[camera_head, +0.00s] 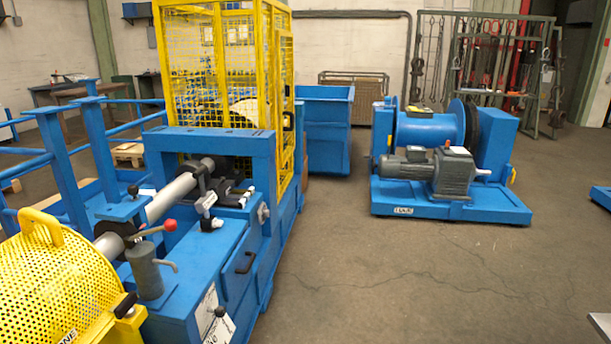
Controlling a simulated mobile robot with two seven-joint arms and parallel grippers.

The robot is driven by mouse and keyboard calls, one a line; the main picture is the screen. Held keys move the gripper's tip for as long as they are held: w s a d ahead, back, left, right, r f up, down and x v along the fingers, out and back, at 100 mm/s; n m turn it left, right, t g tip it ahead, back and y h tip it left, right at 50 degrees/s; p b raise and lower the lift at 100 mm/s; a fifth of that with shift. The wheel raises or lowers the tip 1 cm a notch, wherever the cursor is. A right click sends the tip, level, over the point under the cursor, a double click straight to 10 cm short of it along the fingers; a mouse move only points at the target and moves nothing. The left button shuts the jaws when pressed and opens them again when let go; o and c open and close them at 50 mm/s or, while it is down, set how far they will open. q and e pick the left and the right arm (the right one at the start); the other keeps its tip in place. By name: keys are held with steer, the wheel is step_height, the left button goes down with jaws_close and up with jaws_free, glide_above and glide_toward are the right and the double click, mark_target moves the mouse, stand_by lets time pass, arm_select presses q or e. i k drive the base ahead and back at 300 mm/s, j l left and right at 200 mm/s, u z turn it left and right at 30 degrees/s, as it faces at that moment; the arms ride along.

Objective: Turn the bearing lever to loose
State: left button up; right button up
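A blue machine bench (187,256) stands at the left with a grey shaft (167,201) running along it. A lever with a red knob (170,225) sticks out to the right beside the shaft, above a grey cylinder (147,274). A black knob (219,312) sits on the bench's front by white label plates (208,307), whose print is too small to read. Dark clamp-like parts (206,182) surround the shaft farther back. I cannot tell which of these is the bearing lever or its setting. Neither of my grippers is in view.
A perforated yellow guard (55,284) covers the near left end. A yellow mesh cage (222,65) stands behind the bench. A blue winch unit (450,208) stands at the right. The floor (400,285) between bench and winch is clear.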

mark_target(223, 178)
steer(key=i, duration=1.65)
steer(key=i+u, duration=0.1)
steer(key=i, duration=0.4)
steer(key=i+l+u, duration=0.1)
steer(key=i, duration=0.4)
steer(key=i+l+u, duration=0.15)
steer(key=i, duration=0.35)
steer(key=i+l+u, duration=0.25)
steer(key=i+u, duration=0.15)
steer(key=i+l+u, duration=0.4)
